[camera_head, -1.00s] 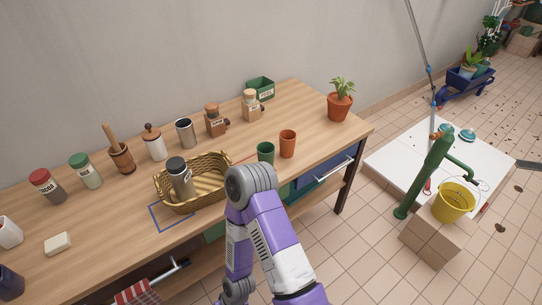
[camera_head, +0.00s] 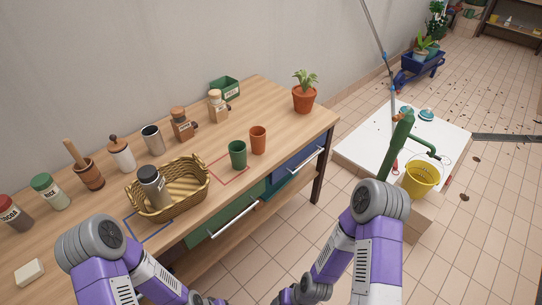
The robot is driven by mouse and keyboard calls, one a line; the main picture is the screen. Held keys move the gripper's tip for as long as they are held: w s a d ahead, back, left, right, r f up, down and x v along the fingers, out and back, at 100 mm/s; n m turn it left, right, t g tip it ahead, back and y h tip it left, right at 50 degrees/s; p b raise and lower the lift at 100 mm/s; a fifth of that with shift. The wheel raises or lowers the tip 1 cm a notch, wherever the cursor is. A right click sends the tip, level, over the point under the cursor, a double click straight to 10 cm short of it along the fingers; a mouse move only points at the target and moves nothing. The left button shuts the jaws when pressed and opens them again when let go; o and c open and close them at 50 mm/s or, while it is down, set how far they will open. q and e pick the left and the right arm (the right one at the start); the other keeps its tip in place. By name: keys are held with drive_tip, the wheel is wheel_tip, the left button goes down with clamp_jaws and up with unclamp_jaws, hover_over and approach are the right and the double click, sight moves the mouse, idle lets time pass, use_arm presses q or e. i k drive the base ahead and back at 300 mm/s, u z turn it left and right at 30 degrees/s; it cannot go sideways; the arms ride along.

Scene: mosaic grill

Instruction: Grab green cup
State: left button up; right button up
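The green cup (camera_head: 237,155) stands upright on the wooden table, near its front edge and right of the wicker basket. A red outline is marked on the tabletop around its base. An orange-brown cup (camera_head: 258,140) stands just behind it to the right. Both of my arms show in the lower part of the view, the left one at lower left and the right one at lower right. Their forearms run down toward the bottom edge, and neither gripper's fingers are in view. Nothing touches the green cup.
The wicker basket (camera_head: 207,187) holds a dark-lidded shaker (camera_head: 153,187). Several jars, mills and a metal tumbler (camera_head: 153,139) line the back. A potted plant (camera_head: 304,97) stands at the table's right end. Drawers with handles (camera_head: 235,218) front the table.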

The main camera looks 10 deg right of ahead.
sight(236, 148)
drive_tip(key=z, duration=1.2)
drive_tip(key=i, duration=1)
drive_tip(key=u, duration=2.3)
